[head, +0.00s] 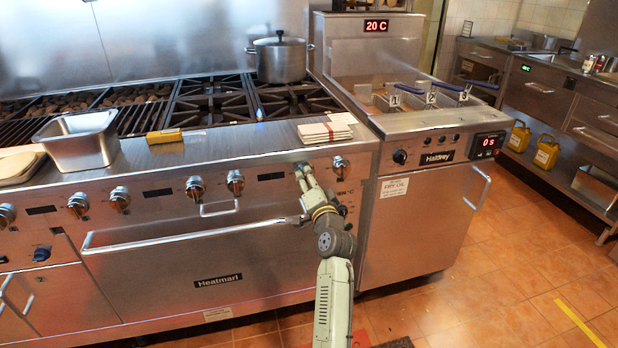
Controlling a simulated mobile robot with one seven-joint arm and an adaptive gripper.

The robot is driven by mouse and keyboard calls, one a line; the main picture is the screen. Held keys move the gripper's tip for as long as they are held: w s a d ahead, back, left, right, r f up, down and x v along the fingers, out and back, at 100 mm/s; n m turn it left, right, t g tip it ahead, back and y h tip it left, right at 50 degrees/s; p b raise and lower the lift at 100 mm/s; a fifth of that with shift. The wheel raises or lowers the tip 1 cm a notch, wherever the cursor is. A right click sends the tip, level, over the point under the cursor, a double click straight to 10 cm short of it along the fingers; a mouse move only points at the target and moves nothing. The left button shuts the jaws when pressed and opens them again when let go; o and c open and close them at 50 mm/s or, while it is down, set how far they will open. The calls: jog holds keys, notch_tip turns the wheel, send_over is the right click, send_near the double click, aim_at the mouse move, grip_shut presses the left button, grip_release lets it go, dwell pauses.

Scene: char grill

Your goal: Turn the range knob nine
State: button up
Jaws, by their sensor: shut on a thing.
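The range has a row of round metal knobs along its front panel. The rightmost range knob (340,163) is uncovered, just right of my gripper. My gripper (302,169) is at the panel, shut on the range knob just left of that one. That knob is mostly hidden behind my gripper, so its angle cannot be seen. Further left are a pair of knobs, one (235,182) and another (195,187), and more knobs beyond them. No number for any knob is readable.
The oven door handle (170,240) runs below the knobs, its right end close to my arm. A fryer (420,190) stands to the right. A metal pan (78,140), a yellow block (164,136) and folded cloths (325,129) lie on the range's front ledge.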

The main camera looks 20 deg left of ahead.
dwell(0.3)
jog(key=o, duration=1.2)
jog(key=shift+c, duration=0.2)
jog(key=shift+s+d, duration=0.1)
jog(key=v, duration=1.1)
jog(key=shift+s+d, duration=0.2)
jog(key=shift+s, duration=0.1)
